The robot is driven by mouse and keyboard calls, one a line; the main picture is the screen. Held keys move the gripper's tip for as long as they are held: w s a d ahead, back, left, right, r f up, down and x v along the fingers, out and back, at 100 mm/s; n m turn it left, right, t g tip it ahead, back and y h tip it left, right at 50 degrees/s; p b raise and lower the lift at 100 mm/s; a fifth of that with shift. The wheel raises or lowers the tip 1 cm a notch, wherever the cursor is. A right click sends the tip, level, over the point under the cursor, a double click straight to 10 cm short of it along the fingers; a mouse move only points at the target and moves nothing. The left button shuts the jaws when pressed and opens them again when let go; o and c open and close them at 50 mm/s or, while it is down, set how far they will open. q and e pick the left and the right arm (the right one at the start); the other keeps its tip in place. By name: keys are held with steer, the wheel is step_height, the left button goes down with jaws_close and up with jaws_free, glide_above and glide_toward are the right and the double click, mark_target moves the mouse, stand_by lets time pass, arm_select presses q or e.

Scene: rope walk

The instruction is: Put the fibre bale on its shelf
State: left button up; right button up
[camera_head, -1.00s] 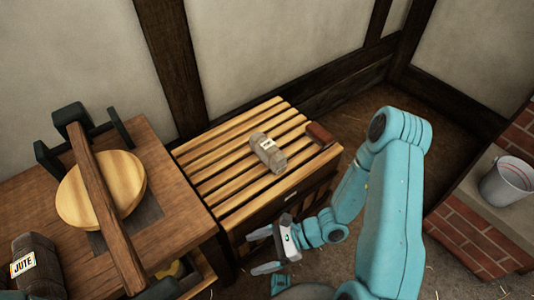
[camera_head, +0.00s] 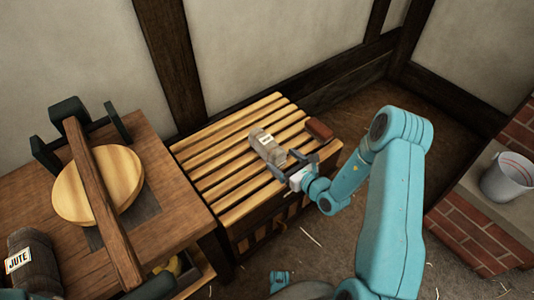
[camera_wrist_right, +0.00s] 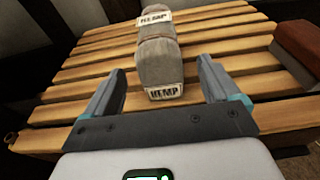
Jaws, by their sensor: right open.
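A grey-brown fibre bale (camera_head: 266,146) with white labels lies on the slatted wooden rack. In the right wrist view the same bale (camera_wrist_right: 160,60) shows labels reading HEMP, one on its near end. My right gripper (camera_head: 291,162) is open at the near end of the bale. In the wrist view its fingers stand on either side of that near end, with a gap to each side; it is not gripping the bale. A second, darker bale (camera_head: 34,268) labelled JUTE stands on the brown bench at the lower left.
The slatted rack (camera_head: 213,191) has bare slats left of the hemp bale. A reddish-brown block (camera_head: 319,130) lies at its right end. The brown bench (camera_head: 185,215) carries a round wooden disc (camera_head: 123,178) under a beam. A bucket (camera_head: 508,178) stands on brickwork at right.

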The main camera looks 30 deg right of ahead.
mark_target(271, 151)
steer(key=shift+x, duration=0.9)
steer(key=b+x, duration=0.2)
steer(key=x, duration=0.2)
steer(key=shift+w+a+r, duration=0.1)
steer(key=shift+w, duration=0.5)
steer(key=shift+r, duration=0.1)
steer(key=c, duration=1.2)
